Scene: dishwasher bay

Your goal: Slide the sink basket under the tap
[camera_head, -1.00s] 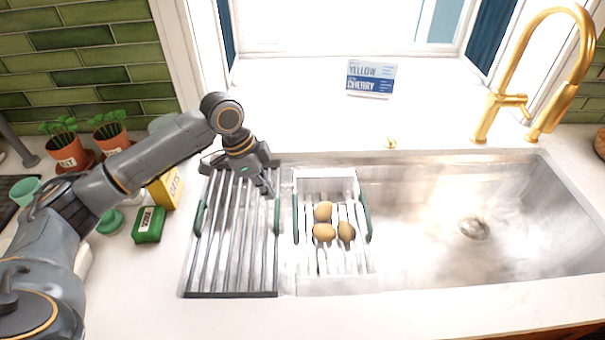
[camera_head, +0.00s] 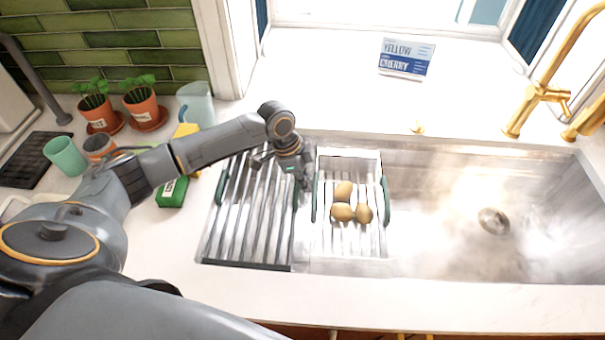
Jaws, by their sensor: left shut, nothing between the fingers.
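The sink basket (camera_head: 350,255) is a pale slatted tray with green side handles. It sits in the left part of the sink, with three brown egg-like items (camera_head: 343,212) inside. The golden tap (camera_head: 543,92) stands behind the sink's right part, its upper end cut off by the frame. My left gripper (camera_head: 304,184) is shut and empty, pointing down at the gap between the slatted rack and the basket's left handle (camera_head: 315,196). I cannot tell whether it touches the handle. My right gripper is not in view.
A slatted rack (camera_head: 245,225) with green handles covers the sink's far left. The sink floor (camera_head: 440,220) right of the basket is bare, with a drain (camera_head: 493,221). Potted plants (camera_head: 145,105), a green cup (camera_head: 65,156) and a green box (camera_head: 172,192) stand on the left counter.

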